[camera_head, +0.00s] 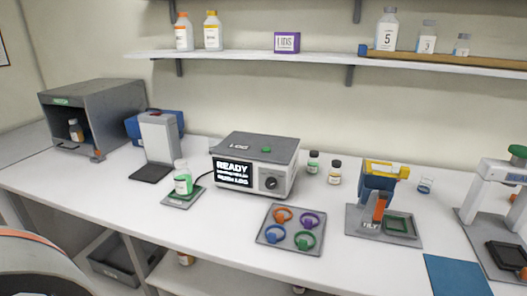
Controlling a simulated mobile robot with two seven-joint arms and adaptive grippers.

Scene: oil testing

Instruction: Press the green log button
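The green log button (266,149) is a small round button on the top of a grey box-shaped device (284,180) in the middle of the bench. The word "LOG" is on the box's top, left of the button. The front has a black display (233,173) reading "READY" with smaller text ending in "LOG", and a dark round knob (271,183). The button is in plain sight with nothing over it. Neither of my grippers is in view.
A bottle (182,178) on a green-edged pad stands left of the device, and two small bottles (313,162) stand right of it. A tray (267,237) of coloured rings lies in front. Other apparatus stands on both sides. A shelf (331,57) runs above.

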